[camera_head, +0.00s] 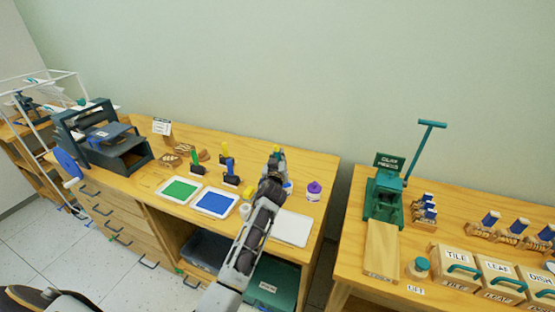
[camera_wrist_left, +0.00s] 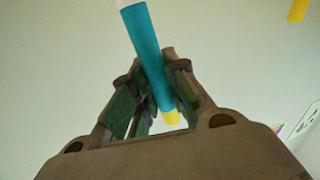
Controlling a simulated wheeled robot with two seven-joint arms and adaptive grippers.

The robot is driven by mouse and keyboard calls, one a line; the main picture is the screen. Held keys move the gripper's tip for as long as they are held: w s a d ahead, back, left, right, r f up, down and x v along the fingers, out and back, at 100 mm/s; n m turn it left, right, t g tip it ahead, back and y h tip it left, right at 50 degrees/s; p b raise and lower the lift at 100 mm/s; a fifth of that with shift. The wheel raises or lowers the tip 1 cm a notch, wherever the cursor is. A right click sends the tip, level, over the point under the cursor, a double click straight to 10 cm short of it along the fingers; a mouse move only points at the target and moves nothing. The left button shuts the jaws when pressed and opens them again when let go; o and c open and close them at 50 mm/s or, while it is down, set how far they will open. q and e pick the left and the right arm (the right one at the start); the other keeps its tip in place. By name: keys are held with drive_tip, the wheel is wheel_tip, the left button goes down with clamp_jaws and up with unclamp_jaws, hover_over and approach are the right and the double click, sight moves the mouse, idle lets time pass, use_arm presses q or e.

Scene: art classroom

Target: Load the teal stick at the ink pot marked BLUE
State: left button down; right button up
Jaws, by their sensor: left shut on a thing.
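The teal stick (camera_wrist_left: 145,50) is in the left wrist view, with a white upper end and a yellow lower end. My left gripper (camera_wrist_left: 153,95) is shut on it near its lower part, and the stick leans a little. In the head view my left gripper (camera_head: 276,160) is raised over the right part of the wooden bench, and the stick is hard to make out there. A purple-lidded pot (camera_head: 314,191) stands right of the gripper. Another pot (camera_head: 289,187) is partly hidden behind my arm. I cannot read BLUE on any pot.
On the bench (camera_head: 150,182) lie a green ink slab (camera_head: 180,190), a blue ink slab (camera_head: 214,202) and a white sheet (camera_head: 291,228). Upright-handled tools (camera_head: 230,172) stand behind the slabs. A press (camera_head: 105,140) is at left. A second table (camera_head: 450,235) is at right, across a gap.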

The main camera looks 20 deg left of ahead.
use_arm(q)
drive_tip(key=shift+w+r, duration=0.2)
drive_tip(key=shift+w, duration=0.1)
drive_tip(key=shift+s+d+r+h, duration=0.1)
drive_tip(key=shift+s+r+h, duration=0.05)
drive_tip(key=shift+r+h, duration=0.2)
drive_tip(key=shift+n, duration=0.3)
use_arm(e)
drive_tip(key=shift+w+t, duration=0.3)
drive_tip(key=shift+w, duration=0.35)
use_arm(q)
drive_tip(key=shift+d+f, duration=0.1)
drive_tip(key=shift+f, duration=0.05)
use_arm(e)
drive_tip(key=shift+f, duration=0.1)
